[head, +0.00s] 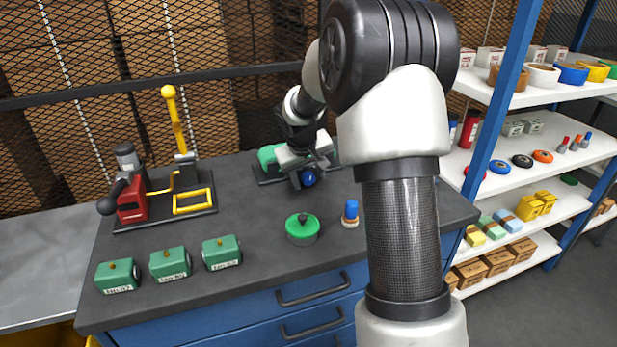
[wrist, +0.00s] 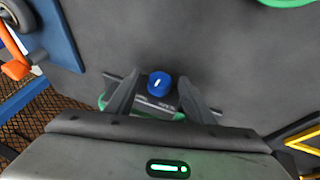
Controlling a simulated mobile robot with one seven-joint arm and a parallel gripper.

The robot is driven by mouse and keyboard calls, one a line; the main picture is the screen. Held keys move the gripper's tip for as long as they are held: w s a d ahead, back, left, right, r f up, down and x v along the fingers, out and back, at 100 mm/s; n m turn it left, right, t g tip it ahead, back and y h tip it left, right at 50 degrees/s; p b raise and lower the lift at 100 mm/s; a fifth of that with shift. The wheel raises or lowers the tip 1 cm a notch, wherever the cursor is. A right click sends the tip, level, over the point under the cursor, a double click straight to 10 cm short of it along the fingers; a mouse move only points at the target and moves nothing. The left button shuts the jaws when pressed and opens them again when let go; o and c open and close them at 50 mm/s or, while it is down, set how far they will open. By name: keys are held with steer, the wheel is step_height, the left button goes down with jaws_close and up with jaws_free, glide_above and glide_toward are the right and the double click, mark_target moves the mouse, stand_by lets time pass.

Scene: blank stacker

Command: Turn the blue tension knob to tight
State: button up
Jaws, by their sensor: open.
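The blue tension knob (wrist: 159,83) shows in the wrist view with a white mark on its top. It sits on a dark part of a green machine (wrist: 143,113). My gripper (wrist: 157,88) is open, with one finger on each side of the knob and a gap on both sides. In the head view the knob (head: 308,178) shows just below my gripper (head: 303,166). The green machine (head: 268,157) is partly hidden behind my gripper and arm there. I cannot tell from the mark which setting the knob is at.
A round green tool (head: 302,230) and a blue-topped object (head: 350,212) stand nearer the bench front. Several green blocks (head: 170,264) line the left front. A red and yellow machine (head: 133,200) stands at the left. Shelves (head: 535,95) stand right.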

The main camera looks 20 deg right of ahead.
steer(key=c, duration=1)
steer(key=shift+r, duration=0.1)
steer(key=shift+c, duration=0.2)
